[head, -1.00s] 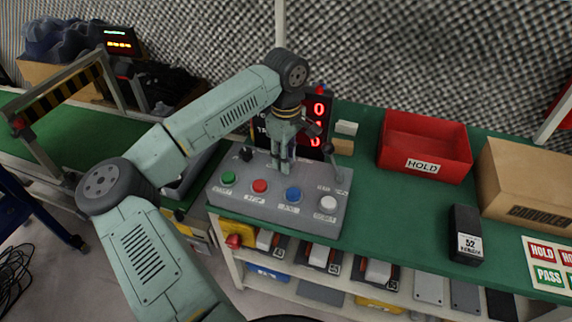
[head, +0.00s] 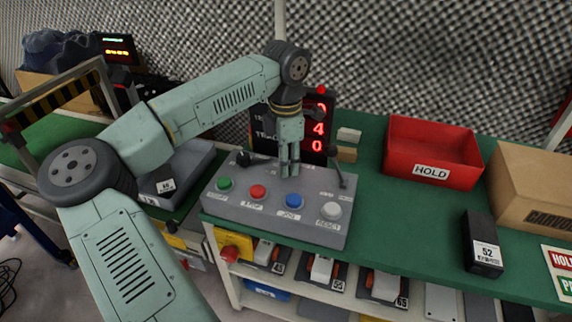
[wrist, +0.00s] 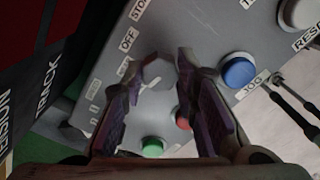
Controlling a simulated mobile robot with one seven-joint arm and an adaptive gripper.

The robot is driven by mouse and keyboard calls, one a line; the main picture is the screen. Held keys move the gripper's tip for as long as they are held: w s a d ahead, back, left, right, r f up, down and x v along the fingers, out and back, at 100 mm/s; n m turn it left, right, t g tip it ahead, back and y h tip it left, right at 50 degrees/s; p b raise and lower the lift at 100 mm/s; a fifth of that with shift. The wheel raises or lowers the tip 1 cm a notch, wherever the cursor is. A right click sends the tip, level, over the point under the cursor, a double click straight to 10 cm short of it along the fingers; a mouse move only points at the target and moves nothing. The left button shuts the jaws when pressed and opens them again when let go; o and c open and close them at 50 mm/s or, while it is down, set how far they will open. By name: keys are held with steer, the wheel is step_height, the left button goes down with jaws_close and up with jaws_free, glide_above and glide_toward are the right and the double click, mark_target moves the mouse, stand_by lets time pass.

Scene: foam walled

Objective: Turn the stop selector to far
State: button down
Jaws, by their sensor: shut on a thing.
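The grey control box (head: 275,213) stands on the green bench and slopes toward me. My gripper (head: 289,172) points down at the upper middle of its face, behind the blue button. In the wrist view, my gripper (wrist: 157,85) has its two dark purplish fingers either side of a pale grey faceted knob (wrist: 158,72), the stop selector, and is shut on it. Printed words by the knob read OFF and part of STOP. The knob's pointer and the word FAR cannot be made out. In the head view the fingers hide the knob.
Green (head: 224,183), red (head: 258,192), blue (head: 293,200) and white (head: 331,210) buttons line the box's front. A black knob (head: 243,157) and a thin lever (head: 339,178) flank my gripper. A lit display (head: 318,130) stands behind. A red HOLD bin (head: 432,150) is at right.

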steer(key=shift+n, duration=0.9)
steer(key=shift+b, duration=0.3)
steer(key=c, duration=1.2)
jaws_free()
steer(key=shift+c, duration=0.2)
step_height(320, 180, up, 12)
